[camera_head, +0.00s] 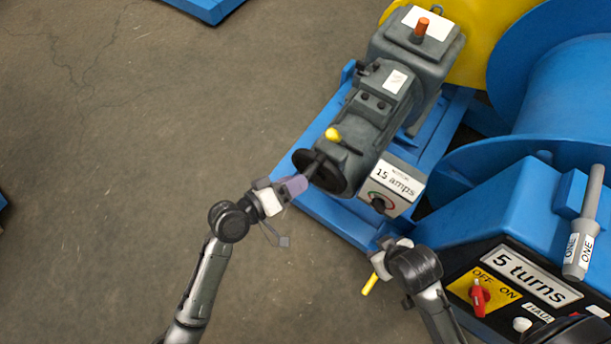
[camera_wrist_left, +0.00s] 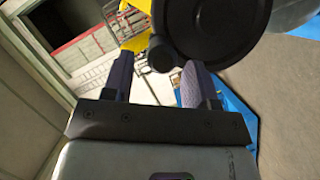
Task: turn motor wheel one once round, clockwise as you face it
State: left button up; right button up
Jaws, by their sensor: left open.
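The motor wheel (camera_head: 334,181) is a dark round disc on the near end of the grey motor (camera_head: 372,110). My left gripper (camera_head: 298,184) is at the wheel's lower left rim in the head view. In the left wrist view the wheel (camera_wrist_left: 215,28) is a black disc at the top, and the left gripper (camera_wrist_left: 157,75) has its two purple-grey fingers apart. A small dark knob (camera_wrist_left: 160,56) shows between the fingertips; contact cannot be told. My right gripper (camera_head: 380,262) is below the motor, with a yellow rod (camera_head: 370,284) at it; whether it grips the rod is unclear.
A yellow-knobbed lever (camera_head: 333,134) stands above the wheel. A "15 amps" box (camera_head: 395,184) is to its right. A blue control panel (camera_head: 515,215) with a red switch (camera_head: 479,297) and a blue drum (camera_head: 565,85) fill the right.

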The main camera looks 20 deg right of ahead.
pick_arm(q)
jog(key=shift+b+x, duration=0.45)
jog(key=shift+x, duration=1.45)
grip_shut()
